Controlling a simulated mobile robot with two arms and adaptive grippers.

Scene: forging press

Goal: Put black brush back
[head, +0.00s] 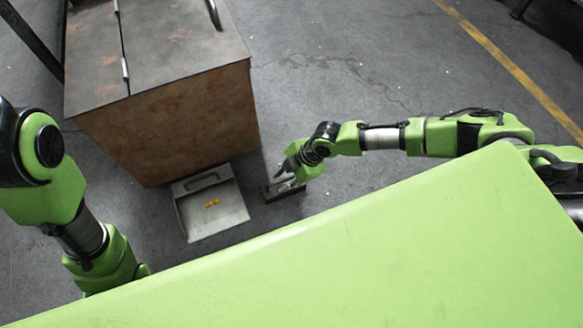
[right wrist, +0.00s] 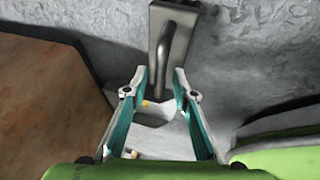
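The black brush (head: 271,194) is a dark block on the floor, to the right of a grey dustpan (head: 210,208). My right gripper (head: 287,172) is at the brush and partly covers it in the head view. In the right wrist view, the brush (right wrist: 183,35) with its raised bar handle (right wrist: 165,50) points away from me. There my right gripper (right wrist: 160,78) has its fingers apart, with the handle's near end lined up between the fingertips. I cannot tell whether the fingers touch it. My left gripper is hidden behind my green body.
A rusty metal chest (head: 180,125) stands just behind the dustpan and fills the left of the right wrist view (right wrist: 45,105). A small yellow piece (head: 212,203) lies in the dustpan. Open grey floor (head: 350,80) with a yellow line (head: 515,67) is to the right.

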